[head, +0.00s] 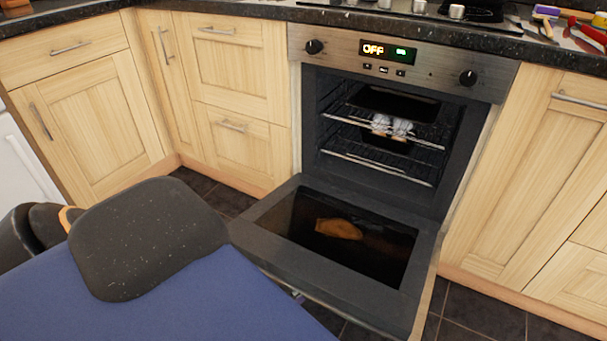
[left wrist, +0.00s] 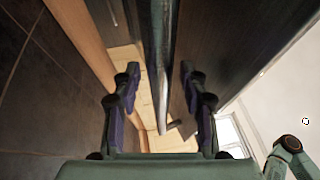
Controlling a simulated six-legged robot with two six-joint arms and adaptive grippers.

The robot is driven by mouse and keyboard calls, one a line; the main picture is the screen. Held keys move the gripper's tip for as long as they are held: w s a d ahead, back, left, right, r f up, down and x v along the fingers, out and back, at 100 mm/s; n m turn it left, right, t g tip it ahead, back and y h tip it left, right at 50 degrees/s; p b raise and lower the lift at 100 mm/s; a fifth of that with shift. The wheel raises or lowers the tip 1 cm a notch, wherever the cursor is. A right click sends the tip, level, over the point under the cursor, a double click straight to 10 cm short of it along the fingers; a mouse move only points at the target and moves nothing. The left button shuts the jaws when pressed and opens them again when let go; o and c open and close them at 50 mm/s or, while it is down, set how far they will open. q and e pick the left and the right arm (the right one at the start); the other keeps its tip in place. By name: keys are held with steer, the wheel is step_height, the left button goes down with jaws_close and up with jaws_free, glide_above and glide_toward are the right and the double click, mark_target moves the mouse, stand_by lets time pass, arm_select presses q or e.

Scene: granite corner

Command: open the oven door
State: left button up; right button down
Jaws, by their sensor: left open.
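The oven door (head: 335,278) is folded down, lying nearly flat in front of the oven (head: 400,62), and the cavity is open to view. An orange-brown patch shows on its dark glass. A small bit of metal, likely the handle (head: 297,294), shows under its front edge. In the left wrist view my left gripper (left wrist: 160,70) is open, its dark fingers apart on either side of a long metallic bar (left wrist: 163,50), which looks like the handle or door edge. I cannot tell whether they touch. My left gripper is hidden in the head view; my right gripper is in neither view.
Inside the oven (head: 322,130), wire racks (head: 370,170) hold a dark tray and pale items (head: 392,126). Wooden cupboards (head: 90,115) stand left and right. Tools (head: 575,28) lie on the right countertop. Dark floor tiles (head: 480,312) show right of the door.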

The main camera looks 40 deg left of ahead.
arm_select(q)
steer(key=v, duration=0.7)
steer(key=shift+s, duration=0.25)
stand_by(0.5)
